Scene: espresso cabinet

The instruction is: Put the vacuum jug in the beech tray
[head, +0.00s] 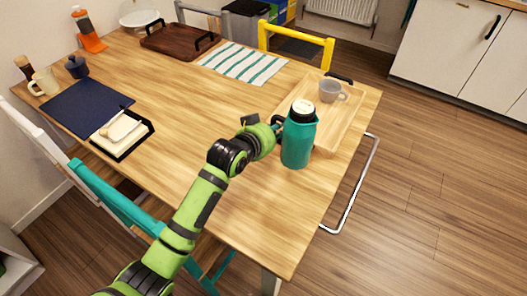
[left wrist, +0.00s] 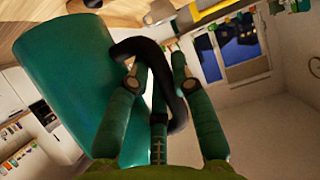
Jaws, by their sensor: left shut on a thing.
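The vacuum jug (head: 298,140) is teal with a white lid and stands upright in the head view, near the front edge of the beech tray. My left gripper (head: 277,127) is at its left side, shut on its dark handle. In the left wrist view the teal jug body (left wrist: 65,85) fills the left side, and the black handle (left wrist: 150,50) passes between the fingers of my left gripper (left wrist: 158,85). The beech tray (head: 347,122) lies at the table's right end, partly hidden behind the jug. Whether the jug's base touches the table is unclear. My right gripper is out of view.
A grey cup (head: 329,91) stands in the tray's far part. A striped cloth (head: 243,64), a dark wooden tray (head: 180,40) and a navy mat (head: 88,108) lie farther off. A yellow chair (head: 297,42) stands behind the table. The middle of the tabletop is clear.

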